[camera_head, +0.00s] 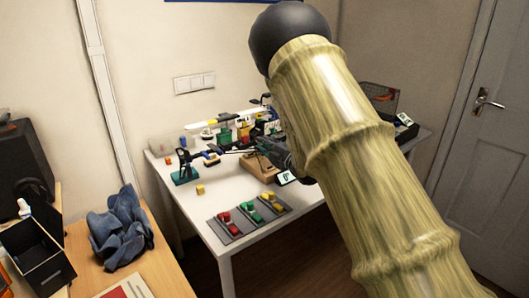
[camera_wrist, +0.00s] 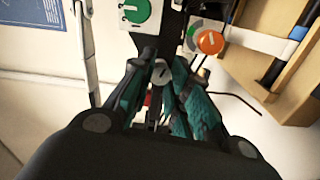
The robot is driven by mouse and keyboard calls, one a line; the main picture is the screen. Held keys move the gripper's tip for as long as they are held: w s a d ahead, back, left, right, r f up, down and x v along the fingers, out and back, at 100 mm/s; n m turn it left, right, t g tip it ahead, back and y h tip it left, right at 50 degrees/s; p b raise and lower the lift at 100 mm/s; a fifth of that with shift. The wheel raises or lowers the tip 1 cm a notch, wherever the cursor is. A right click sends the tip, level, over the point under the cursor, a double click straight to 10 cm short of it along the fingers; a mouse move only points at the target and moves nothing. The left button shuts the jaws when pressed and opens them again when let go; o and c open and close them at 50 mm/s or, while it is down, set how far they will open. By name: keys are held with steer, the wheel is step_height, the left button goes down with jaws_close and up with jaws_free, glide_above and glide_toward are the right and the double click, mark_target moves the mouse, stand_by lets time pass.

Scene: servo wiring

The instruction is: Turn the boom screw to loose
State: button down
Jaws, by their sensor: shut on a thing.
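A small round grey screw head (camera_wrist: 161,72) with a dark line across it sits between my fingertips in the wrist view; I take it for the boom screw. My gripper (camera_wrist: 163,82) has its teal-padded fingers closed in on it from both sides. An orange knob (camera_wrist: 211,42) on a plate with a coloured dial is just right of the fingers, and a green knob (camera_wrist: 135,11) on a white plate is above left. In the head view my gripper (camera_head: 273,150) is over the white table, and the screw cannot be made out there.
A wooden box (camera_wrist: 287,62) stands close at the right in the wrist view. On the white table (camera_head: 190,207) are a tray of red, yellow and green parts (camera_head: 248,216), a yellow block (camera_head: 200,189) and a small stand (camera_head: 185,174). The table's front left is mostly clear.

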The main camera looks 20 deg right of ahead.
steer(key=shift+f+n+b, duration=0.1)
steer(key=shift+n+b, duration=0.45)
steer(key=shift+n, duration=0.05)
steer(key=c, duration=1.3)
jaws_free()
steer(key=v, duration=1.2)
